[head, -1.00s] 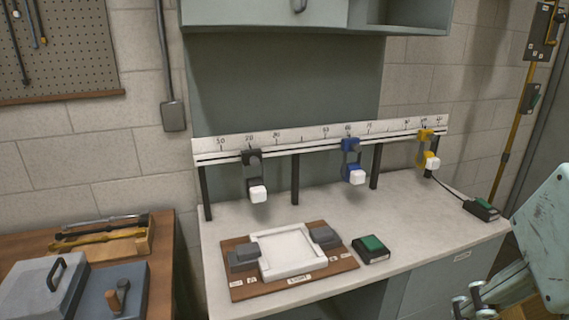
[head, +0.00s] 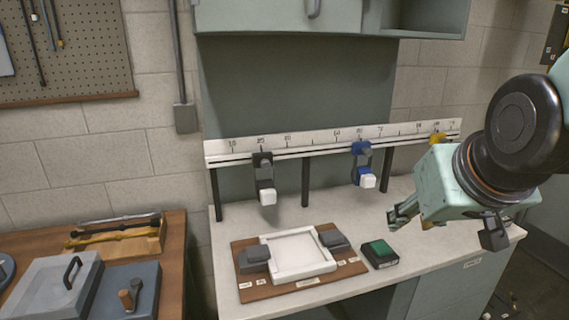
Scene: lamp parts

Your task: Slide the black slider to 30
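The black slider (head: 263,172) hangs on the white numbered rail (head: 330,143), at about the 20 mark near the rail's left end. It has a white block at its lower end. The 30 mark (head: 287,139) is a short way to its right. My gripper (head: 400,218) is at the right of the head view, in front of the bench and well to the right of the black slider. Its near finger parts show, but whether the fingers are apart is unclear. It touches no slider that I can see.
A blue slider (head: 362,164) is near the rail's middle right. A yellow slider (head: 438,138) is partly hidden by my arm. Below are a wooden board with a white frame (head: 298,256) and a green-topped box (head: 379,254).

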